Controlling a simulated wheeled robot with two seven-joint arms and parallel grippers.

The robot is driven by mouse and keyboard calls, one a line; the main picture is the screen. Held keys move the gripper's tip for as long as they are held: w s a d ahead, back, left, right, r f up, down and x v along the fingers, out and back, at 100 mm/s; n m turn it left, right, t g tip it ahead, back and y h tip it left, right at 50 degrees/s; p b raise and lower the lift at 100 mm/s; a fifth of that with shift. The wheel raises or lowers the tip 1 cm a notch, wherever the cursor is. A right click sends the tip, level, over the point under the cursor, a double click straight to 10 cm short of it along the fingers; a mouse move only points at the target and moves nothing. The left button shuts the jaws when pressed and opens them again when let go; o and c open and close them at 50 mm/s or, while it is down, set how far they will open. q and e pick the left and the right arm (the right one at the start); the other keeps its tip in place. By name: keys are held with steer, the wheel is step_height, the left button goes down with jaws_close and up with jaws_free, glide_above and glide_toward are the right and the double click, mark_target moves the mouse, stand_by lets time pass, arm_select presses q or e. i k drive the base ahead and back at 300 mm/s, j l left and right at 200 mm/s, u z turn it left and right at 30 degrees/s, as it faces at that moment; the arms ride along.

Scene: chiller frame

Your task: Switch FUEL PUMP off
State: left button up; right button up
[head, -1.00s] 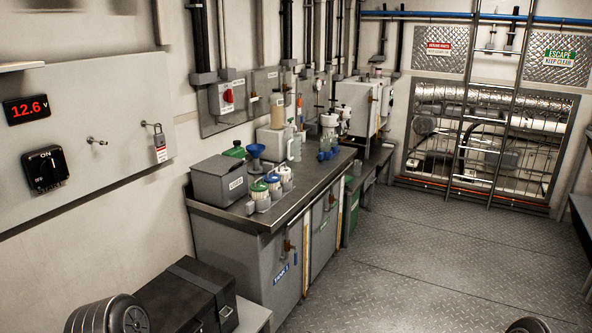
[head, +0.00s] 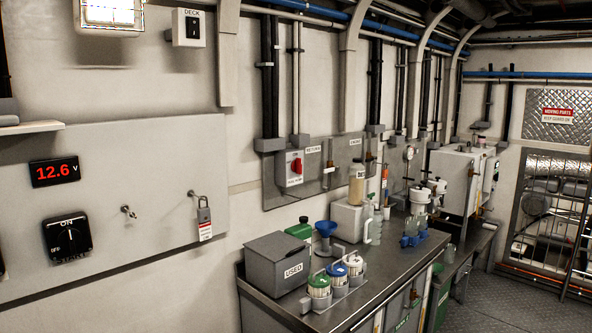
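A grey switch box with a red rotary knob (head: 297,166) is mounted on the grey wall panel (head: 345,160) above the workbench. A small label sits under the knob, but its text is too small to read surely. The knob's handle looks roughly upright; its exact setting is hard to tell. A black rotary switch marked ON and OFF (head: 67,237) is on the light panel at left, below a red 12.6 V display (head: 54,171). A DECK switch (head: 189,28) is high on the wall. Neither of my grippers is in view.
The workbench (head: 385,285) below the red knob holds a grey USED box (head: 282,262), a blue funnel (head: 327,232), capped jars (head: 335,283) and bottles. A padlock with a tag (head: 204,215) hangs on the left panel. Floor (head: 465,300) shows at right.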

mark_target(296, 165)
steer(key=i+l+u, duration=0.1)
steer(key=i+l, duration=0.2)
steer(key=l, duration=0.3)
steer(key=i+l+u, duration=0.1)
steer(key=i+l, duration=0.15)
steer(key=l, duration=0.4)
steer(key=i+l+u, duration=0.1)
steer(key=l, duration=0.55)
steer(key=i+l+u, duration=0.15)
steer(key=i+l, duration=0.15)
steer(key=l, duration=0.35)
steer(key=i+l+u, duration=0.1)
steer(key=l, duration=0.6)
steer(key=i+l+u, duration=0.1)
steer(key=i+l, duration=0.15)
steer(key=l, duration=0.45)
steer(key=i+l+u, duration=0.1)
steer(key=l, duration=0.6)
steer(key=i+l+u, duration=0.1)
steer(key=l, duration=0.65)
